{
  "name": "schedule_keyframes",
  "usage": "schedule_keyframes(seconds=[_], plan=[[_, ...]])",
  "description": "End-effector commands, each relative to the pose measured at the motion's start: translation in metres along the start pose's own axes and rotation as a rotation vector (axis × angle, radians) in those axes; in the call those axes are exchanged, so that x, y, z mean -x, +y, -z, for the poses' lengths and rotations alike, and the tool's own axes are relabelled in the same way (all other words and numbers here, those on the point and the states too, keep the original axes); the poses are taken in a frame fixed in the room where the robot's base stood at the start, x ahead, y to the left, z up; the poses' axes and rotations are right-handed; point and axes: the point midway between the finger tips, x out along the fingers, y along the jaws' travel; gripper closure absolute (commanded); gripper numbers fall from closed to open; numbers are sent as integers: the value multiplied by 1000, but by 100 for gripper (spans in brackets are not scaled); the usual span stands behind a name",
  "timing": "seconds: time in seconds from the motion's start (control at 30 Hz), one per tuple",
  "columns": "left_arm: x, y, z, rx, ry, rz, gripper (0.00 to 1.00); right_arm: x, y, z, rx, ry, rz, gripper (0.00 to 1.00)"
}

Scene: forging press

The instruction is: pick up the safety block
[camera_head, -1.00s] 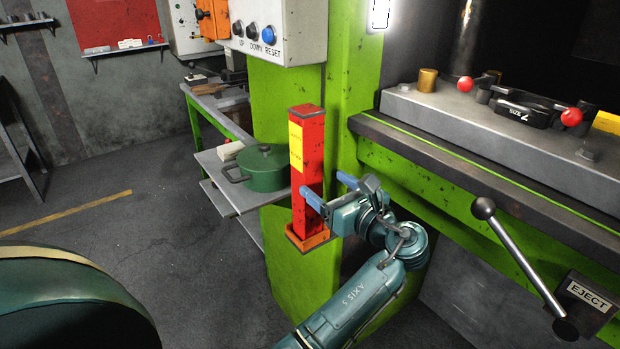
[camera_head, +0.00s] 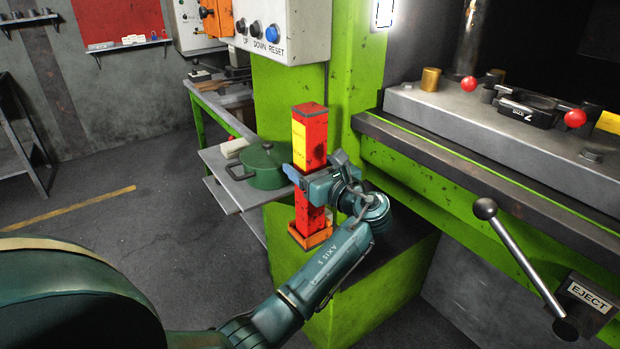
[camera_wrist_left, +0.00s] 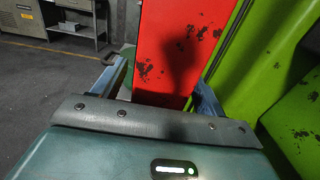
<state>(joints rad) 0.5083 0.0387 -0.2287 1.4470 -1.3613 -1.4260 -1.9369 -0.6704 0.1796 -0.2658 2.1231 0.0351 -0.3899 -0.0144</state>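The safety block (camera_head: 309,137) is a tall red, scuffed post with a yellow label. It stands upright in an orange holder (camera_head: 311,237) on the green press frame. My left gripper (camera_head: 312,166) is level around the block's middle, one finger on each side. In the left wrist view the block (camera_wrist_left: 168,50) stands between the fingers of the left gripper (camera_wrist_left: 165,85). A gap shows beside the left finger, and the right finger is close to the block's edge. The gripper hides part of the block's middle. My right gripper is not in view.
A green pot (camera_head: 262,167) sits on a grey shelf (camera_head: 222,180) just left of the block. A control box (camera_head: 275,30) hangs above. The press bed (camera_head: 480,130) and eject lever (camera_head: 515,255) are to the right. Open floor lies left.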

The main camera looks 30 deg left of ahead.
Motion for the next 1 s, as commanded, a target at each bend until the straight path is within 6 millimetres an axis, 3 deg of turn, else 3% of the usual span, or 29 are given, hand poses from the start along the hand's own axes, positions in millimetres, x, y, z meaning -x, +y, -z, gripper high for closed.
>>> schedule_keyframes(seconds=[0.87, 1.0], plan=[[1, 0, 0, -1, 0, 0, 100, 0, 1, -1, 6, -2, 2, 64], [1, 0, 0, -1, 0, 0, 100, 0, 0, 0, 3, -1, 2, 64]])
